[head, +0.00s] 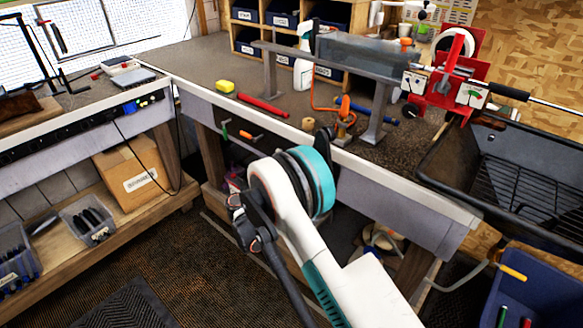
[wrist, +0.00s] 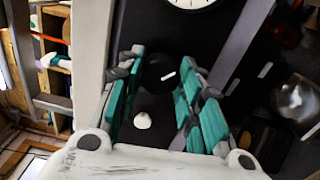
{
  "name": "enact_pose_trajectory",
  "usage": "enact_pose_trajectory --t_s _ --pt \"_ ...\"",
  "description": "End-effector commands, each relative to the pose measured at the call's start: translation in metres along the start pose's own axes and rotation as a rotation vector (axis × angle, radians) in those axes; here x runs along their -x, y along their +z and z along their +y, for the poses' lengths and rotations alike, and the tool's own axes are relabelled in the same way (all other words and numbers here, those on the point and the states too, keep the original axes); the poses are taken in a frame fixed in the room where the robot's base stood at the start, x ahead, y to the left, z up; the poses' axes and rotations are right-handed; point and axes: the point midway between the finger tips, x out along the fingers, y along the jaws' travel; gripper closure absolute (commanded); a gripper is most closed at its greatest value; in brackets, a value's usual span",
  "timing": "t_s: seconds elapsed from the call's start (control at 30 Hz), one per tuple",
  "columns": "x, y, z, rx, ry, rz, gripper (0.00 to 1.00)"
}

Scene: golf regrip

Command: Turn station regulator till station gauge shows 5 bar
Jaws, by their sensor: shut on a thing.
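In the wrist view, the station regulator's round black knob (wrist: 158,74) with a short white mark sits between the teal-padded fingers of my gripper (wrist: 160,66). The fingers are shut on it from both sides. The white mark is tilted, up towards the right. The station gauge (wrist: 188,3) is cut off by the top edge of the wrist view. Only the lower part of its white dial shows, so its reading cannot be told. In the head view, my white and teal arm covers the front of the bench, and I cannot make out the regulator or gauge there.
A black tray (head: 480,150) and blue bin (head: 540,290) stand right. Floor is clear at left front.

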Motion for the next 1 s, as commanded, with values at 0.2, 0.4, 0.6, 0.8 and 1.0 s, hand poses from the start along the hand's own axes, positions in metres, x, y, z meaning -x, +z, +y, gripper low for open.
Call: enact_pose_trajectory --t_s 0.2,0.4,0.6,0.8,1.0 --pt "0.0002 0.0004 -0.0013 -0.156 -0.001 -0.005 0.9" --pt "0.0002 0.0005 -0.0016 -0.252 -0.001 -0.007 0.9" --pt "0.0003 0.0005 -0.0018 -0.3 -0.001 -0.009 0.9" --pt "0.0003 0.0006 -0.0019 -0.315 -0.001 -0.009 0.9" --pt "0.0003 0.0008 -0.0021 -0.314 -0.001 -0.009 0.9"
